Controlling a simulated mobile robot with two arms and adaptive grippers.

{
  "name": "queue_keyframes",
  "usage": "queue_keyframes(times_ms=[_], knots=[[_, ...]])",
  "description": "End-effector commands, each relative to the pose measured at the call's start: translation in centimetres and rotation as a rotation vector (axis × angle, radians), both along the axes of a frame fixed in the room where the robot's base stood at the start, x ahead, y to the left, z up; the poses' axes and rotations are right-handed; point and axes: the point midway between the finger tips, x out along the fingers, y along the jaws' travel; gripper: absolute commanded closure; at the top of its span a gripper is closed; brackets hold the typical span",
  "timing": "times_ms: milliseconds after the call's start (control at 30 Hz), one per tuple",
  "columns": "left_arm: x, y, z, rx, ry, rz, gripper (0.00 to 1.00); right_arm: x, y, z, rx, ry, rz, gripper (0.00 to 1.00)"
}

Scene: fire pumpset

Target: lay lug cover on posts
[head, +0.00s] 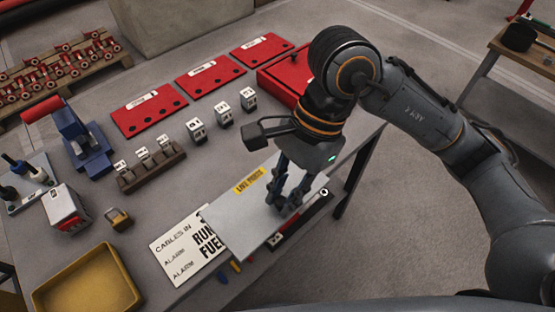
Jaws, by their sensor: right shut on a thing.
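The lug cover looks to be the flat grey plate (237,222) with a yellow printed label at its upper edge. My right gripper (287,207) points down over its right half and is shut on it; the fingers hide the exact grip. The plate lies over or just above the table's near right part; I cannot tell whether it touches what is below. A dark strip with red and white parts (303,223) shows past its lower right edge. The posts are not clearly seen and may be hidden under the plate. My left gripper is not in view.
A white card with black lettering (183,250) lies left of the plate, partly covered by it. A yellow tray (70,262), a small brass padlock-like piece (119,218), white numbered blocks (196,130) and red panels (150,107) are on the table (135,197). A red box (279,79) stands behind my arm.

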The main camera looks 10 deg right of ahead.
Motion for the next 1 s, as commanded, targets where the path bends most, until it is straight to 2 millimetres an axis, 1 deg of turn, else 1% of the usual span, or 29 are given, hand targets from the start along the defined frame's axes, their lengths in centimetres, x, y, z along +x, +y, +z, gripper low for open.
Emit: queue_keyframes(times_ms=[33,67,167,433,467,500,600,733,933,1000], knots=[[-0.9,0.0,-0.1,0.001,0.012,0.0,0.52,0.1,0.2,0.0,0.001,0.0,-0.012,1.0],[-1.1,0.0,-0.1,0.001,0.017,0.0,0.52,0.3,0.2,-0.1,0.001,0.002,-0.019,1.0],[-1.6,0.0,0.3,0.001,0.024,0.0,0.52,1.7,0.1,-0.6,-0.001,0.005,-0.03,1.0],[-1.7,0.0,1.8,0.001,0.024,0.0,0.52,8.4,-0.3,-3.4,-0.003,0.007,-0.031,1.0],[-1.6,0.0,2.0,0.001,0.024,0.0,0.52,9.1,-0.3,-3.8,-0.003,0.008,-0.029,1.0],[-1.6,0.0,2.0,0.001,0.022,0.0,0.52,9.7,-0.3,-4.8,-0.003,0.009,-0.029,1.0],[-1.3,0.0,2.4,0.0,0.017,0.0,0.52,11.2,-0.4,-6.8,-0.002,0.008,-0.027,1.0],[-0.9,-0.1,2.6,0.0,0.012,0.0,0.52,12.6,-0.5,-8.5,-0.002,0.004,-0.024,1.0],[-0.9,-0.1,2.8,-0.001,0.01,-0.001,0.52,13.7,-0.5,-9.9,-0.001,0.003,-0.024,1.0],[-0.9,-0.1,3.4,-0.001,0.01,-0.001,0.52,13.7,-0.6,-10.8,-0.002,0.007,-0.024,1.0]])
